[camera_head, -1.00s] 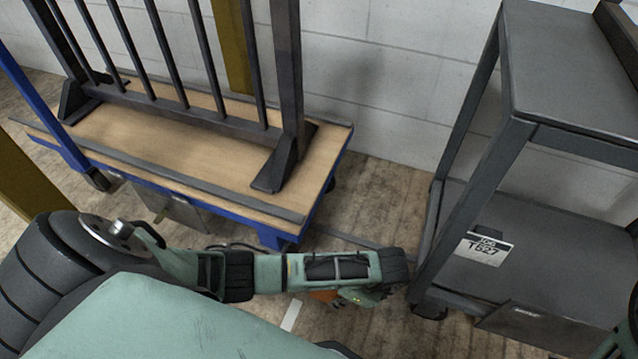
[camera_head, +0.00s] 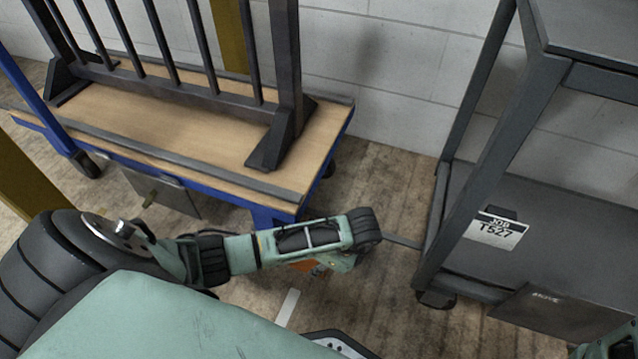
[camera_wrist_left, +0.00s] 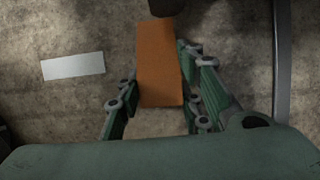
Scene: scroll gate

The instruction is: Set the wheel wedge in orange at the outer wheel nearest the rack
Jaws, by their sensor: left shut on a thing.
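The orange wheel wedge (camera_wrist_left: 158,70) lies lengthwise between the fingers of my left gripper (camera_wrist_left: 160,100) in the left wrist view. The gripper is shut on it, close above the floor. In the head view only a bit of the wedge (camera_head: 304,265) shows below my left gripper (camera_head: 320,268); my arm hides the rest. A dark rounded thing (camera_wrist_left: 167,7), perhaps a wheel, sits at the wedge's far end; contact is unclear. The blue-framed trolley (camera_head: 230,190) has a far right wheel (camera_head: 330,168); its near right wheel is hidden.
The grey rack (camera_head: 545,85) with a T527 label (camera_head: 496,229) stands right of the trolley, with a floor gap between. A dark gate (camera_head: 285,75) stands on the trolley deck. A white strip (camera_head: 288,307) marks the floor. The block wall (camera_head: 400,80) closes the back.

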